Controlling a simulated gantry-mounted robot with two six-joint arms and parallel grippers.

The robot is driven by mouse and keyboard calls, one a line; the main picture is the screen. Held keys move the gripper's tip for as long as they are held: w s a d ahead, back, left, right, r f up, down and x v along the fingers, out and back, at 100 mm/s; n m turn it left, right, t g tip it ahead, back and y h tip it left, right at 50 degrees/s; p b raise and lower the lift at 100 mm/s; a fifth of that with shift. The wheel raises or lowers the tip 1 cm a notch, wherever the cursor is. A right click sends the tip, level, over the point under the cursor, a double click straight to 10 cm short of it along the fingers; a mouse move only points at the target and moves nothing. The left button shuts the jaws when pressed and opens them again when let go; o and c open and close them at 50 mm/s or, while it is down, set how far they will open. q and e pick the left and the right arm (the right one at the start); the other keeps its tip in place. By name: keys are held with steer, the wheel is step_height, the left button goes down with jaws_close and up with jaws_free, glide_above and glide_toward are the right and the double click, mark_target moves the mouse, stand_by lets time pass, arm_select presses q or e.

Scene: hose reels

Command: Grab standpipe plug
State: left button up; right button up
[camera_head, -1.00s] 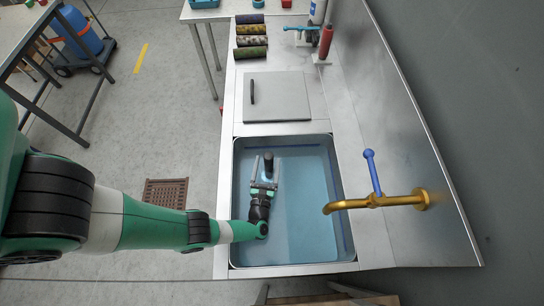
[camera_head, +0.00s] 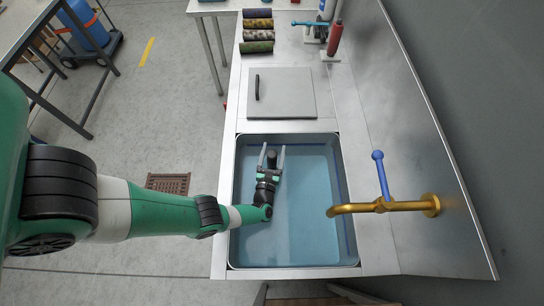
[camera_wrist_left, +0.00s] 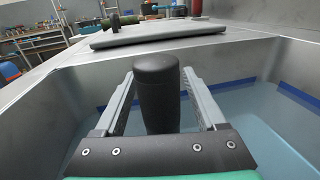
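The standpipe plug is a black, round-topped upright cylinder (camera_head: 271,160) in the sink basin (camera_head: 304,235). It also fills the middle of the left wrist view (camera_wrist_left: 157,95). My left gripper (camera_head: 273,148) reaches into the basin and is open, with one grey finger on each side of the plug. The plug's lower end is hidden behind the gripper body. My right gripper is not in view.
The basin holds bluish water, and its walls stand close around the gripper. A brass tap (camera_head: 385,205) with a blue lever overhangs the right side. A grey lid (camera_head: 285,95) lies on the counter beyond the basin.

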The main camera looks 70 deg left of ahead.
arm_select(q)
jaws_close()
stand_by(1.2)
